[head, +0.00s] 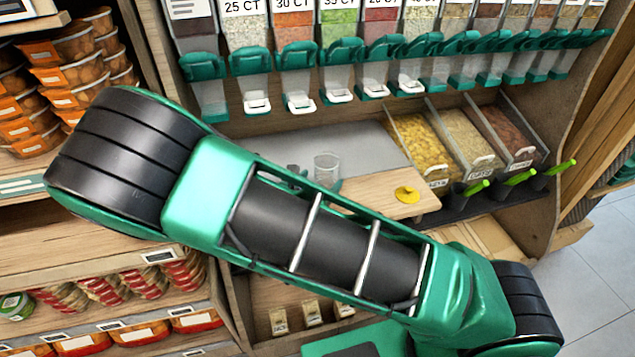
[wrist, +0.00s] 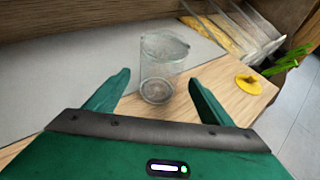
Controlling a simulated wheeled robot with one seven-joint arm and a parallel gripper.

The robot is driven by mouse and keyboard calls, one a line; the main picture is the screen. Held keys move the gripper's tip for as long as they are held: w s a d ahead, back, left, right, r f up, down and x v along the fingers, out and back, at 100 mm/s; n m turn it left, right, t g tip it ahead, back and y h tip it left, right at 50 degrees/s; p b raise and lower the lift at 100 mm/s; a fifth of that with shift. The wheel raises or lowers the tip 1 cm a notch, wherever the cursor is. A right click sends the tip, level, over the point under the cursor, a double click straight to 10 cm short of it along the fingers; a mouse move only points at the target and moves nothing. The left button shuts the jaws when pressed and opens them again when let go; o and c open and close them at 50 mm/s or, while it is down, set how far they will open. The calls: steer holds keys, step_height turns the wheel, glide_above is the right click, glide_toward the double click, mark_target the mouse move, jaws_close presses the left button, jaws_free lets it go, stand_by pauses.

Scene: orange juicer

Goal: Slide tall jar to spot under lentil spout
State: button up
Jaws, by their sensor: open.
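The tall jar is a clear, empty glass (head: 327,169) standing upright on the counter below the dispensers. In the wrist view the jar (wrist: 160,68) stands between and just beyond the two green fingers of my gripper (wrist: 155,88). My gripper is open, with a gap on each side of the jar. In the head view my arm hides most of the gripper. The row of dispensers has teal spouts (head: 297,75) over the back of the counter; I cannot tell which one is for lentils.
A yellow lid (head: 406,194) lies on the wooden board (head: 375,208) right of the jar. Bins (head: 422,145) of dry goods with green-handled scoops (head: 519,177) stand further right. The grey counter surface (head: 372,152) behind the jar is clear.

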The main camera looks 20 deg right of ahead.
steer(key=x, duration=0.9)
steer(key=shift+w+d+f, duration=0.1)
